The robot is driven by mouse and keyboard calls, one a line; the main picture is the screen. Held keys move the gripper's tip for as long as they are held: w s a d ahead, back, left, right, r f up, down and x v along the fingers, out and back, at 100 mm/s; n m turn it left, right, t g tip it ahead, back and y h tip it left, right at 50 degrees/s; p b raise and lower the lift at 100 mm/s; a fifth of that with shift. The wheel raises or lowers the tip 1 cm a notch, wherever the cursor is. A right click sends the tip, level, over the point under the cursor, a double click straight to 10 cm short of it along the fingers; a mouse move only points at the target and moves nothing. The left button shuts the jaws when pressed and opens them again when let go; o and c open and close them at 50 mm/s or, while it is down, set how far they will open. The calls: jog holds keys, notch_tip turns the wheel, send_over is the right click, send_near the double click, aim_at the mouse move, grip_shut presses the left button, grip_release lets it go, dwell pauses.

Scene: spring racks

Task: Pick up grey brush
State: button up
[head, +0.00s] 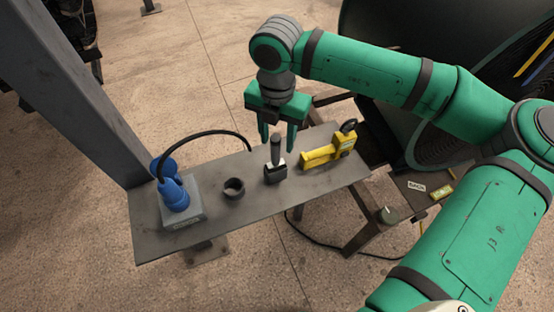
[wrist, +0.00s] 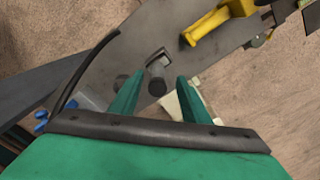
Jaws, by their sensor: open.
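The grey brush (head: 275,174) stands on a narrow grey shelf (head: 150,232), its dark handle upright and its dark block-shaped head on the surface. My gripper (head: 277,143) is open and points down, its green fingers at or just behind the top of the handle. In the wrist view the brush (wrist: 157,66) shows just past and between the open fingertips (wrist: 158,79). The fingers do not appear to touch it. How far they are above the handle is hard to tell.
A dark ring (head: 234,188) stands left of the brush, and a yellow tool (head: 325,153) lies to its right. A blue device on a grey base (head: 183,212) with a black cable stands at the shelf's left. A grey post (head: 75,95) rises behind the left end.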

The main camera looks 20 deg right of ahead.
aim_at(276, 155)
jog(key=shift+a+f, duration=0.2)
jog(key=shift+f, duration=0.55)
jog(key=shift+a+f, duration=0.15)
jog(key=shift+f, duration=0.55)
jog(key=shift+d+f, duration=0.15)
jog(key=shift+f, duration=2.1)
grip_shut()
